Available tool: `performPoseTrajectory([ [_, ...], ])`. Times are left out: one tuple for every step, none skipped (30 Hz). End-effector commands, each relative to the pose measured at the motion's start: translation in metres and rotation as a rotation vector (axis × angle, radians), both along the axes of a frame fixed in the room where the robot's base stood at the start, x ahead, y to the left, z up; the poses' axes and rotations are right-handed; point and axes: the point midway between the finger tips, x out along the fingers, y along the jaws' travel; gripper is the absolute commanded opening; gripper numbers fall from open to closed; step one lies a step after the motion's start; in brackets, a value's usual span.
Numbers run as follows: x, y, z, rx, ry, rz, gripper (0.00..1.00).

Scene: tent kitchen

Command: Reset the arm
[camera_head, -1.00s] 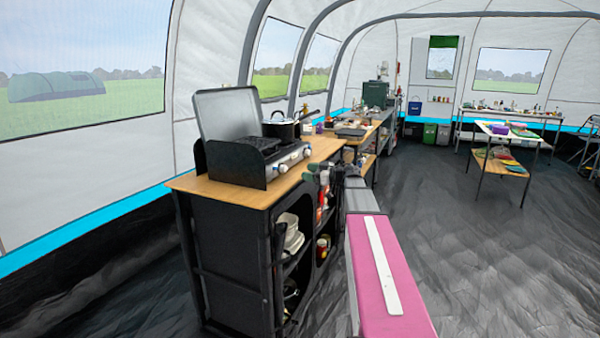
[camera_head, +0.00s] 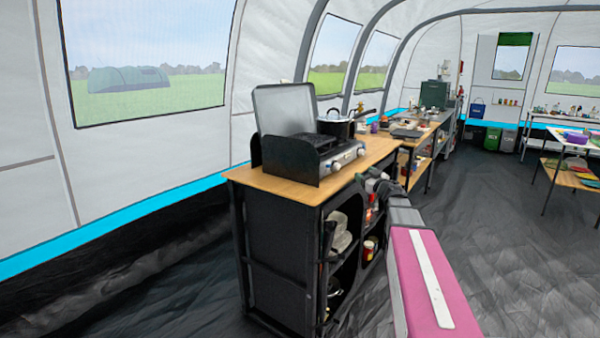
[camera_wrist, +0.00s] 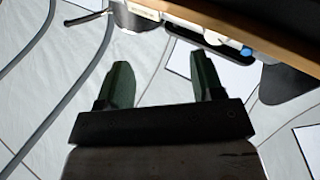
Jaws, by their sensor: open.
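My arm, with a pink link (camera_head: 432,285) and a white strip on it, reaches forward in the head view beside the right side of the kitchen unit. My gripper (camera_wrist: 163,80) shows in the wrist view with two dark green fingers spread apart and nothing between them. In the head view the gripper is hard to make out at the far end of the arm, close to the unit's open shelves.
A black unit (camera_head: 280,255) with a wooden top (camera_head: 262,182) carries a camping stove (camera_head: 300,160) and a pot (camera_head: 335,128). In the wrist view the wooden edge (camera_wrist: 240,28) is near the fingers. Another table (camera_head: 560,176) stands right. Dark floor between is clear.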

Motion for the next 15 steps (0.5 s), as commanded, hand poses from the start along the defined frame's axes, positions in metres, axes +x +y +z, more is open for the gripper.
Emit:
performPoseTrajectory([
  [-0.005, -0.001, -0.008, 0.013, 0.013, -0.072, 0.61],
  [-0.006, -0.003, -0.013, 0.021, 0.024, -0.12, 0.61],
  [-0.009, -0.006, -0.022, 0.031, 0.044, -0.183, 0.61],
  [-0.011, -0.009, -0.029, 0.036, 0.064, -0.232, 0.61],
  [-0.013, -0.012, -0.036, 0.042, 0.086, -0.279, 0.61],
  [-0.018, -0.015, -0.047, 0.047, 0.12, -0.34, 0.61],
  [-0.021, -0.017, -0.056, 0.05, 0.149, -0.384, 0.61],
  [-0.026, -0.019, -0.065, 0.053, 0.182, -0.426, 0.61],
  [-0.032, -0.021, -0.078, 0.056, 0.23, -0.48, 0.61],
  [-0.038, -0.022, -0.088, 0.056, 0.268, -0.518, 0.61],
  [-0.044, -0.023, -0.099, 0.055, 0.309, -0.554, 0.61],
  [-0.053, -0.023, -0.114, 0.052, 0.369, -0.598, 0.61],
  [-0.061, -0.023, -0.125, 0.05, 0.416, -0.627, 0.61],
  [-0.069, -0.022, -0.137, 0.046, 0.465, -0.656, 0.61],
  [-0.081, -0.021, -0.152, 0.04, 0.534, -0.688, 0.61],
])
